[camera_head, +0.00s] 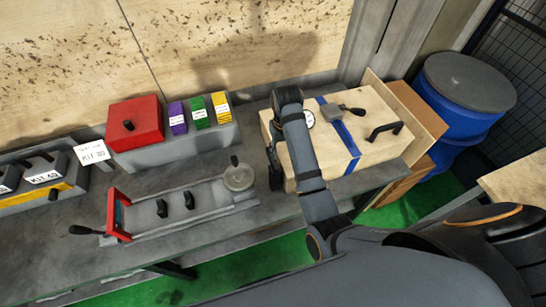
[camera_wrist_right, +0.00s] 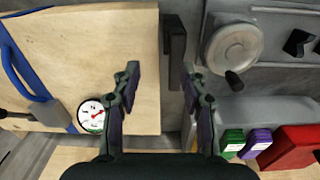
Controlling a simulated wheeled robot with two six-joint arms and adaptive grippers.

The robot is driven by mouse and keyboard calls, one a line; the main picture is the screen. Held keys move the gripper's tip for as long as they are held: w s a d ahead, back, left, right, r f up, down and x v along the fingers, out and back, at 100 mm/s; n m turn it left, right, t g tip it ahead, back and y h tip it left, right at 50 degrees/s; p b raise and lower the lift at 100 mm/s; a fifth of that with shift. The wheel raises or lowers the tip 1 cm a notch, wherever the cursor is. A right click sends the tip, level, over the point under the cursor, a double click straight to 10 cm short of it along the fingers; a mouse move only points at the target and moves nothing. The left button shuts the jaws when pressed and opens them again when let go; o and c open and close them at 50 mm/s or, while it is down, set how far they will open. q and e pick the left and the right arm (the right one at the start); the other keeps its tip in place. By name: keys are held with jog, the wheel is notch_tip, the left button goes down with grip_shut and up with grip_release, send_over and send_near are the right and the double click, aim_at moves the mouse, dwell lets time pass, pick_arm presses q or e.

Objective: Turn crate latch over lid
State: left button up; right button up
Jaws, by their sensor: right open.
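The wooden crate (camera_head: 305,150) stands on the bench's right part, its lid crossed by a blue strap (camera_head: 349,142). The lid carries a black-knobbed lever (camera_head: 352,110), a dial gauge (camera_head: 309,118) and a black handle (camera_head: 384,131). A dark upright bar (camera_head: 276,178), perhaps the latch, is at the crate's left edge; it also shows in the right wrist view (camera_wrist_right: 174,50). My right gripper (camera_wrist_right: 160,75) is open and empty above that edge, fingers spread, the bar ahead between them. My left gripper is not in view.
A grinder fixture (camera_head: 180,205) with a round wheel (camera_head: 238,178) lies left of the crate. A red box (camera_head: 135,123) and several coloured kit boxes (camera_head: 199,112) stand at the back. A blue barrel (camera_head: 462,95) stands right.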

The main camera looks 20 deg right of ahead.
aim_at(273, 160)
jog(key=w+a+b, duration=0.2)
jog(key=shift+w+a+f+g+b, duration=0.1)
jog(key=shift+w+a+g+b, duration=0.15)
jog(key=shift+g+b, duration=0.1)
notch_tip(273, 160, down, 7)
jog(key=p, duration=0.2)
jog(key=shift+r+p, duration=0.2)
jog(key=shift+p, duration=0.2)
jog(key=shift+f, duration=0.4)
jog(key=shift+w, duration=0.1)
grip_shut()
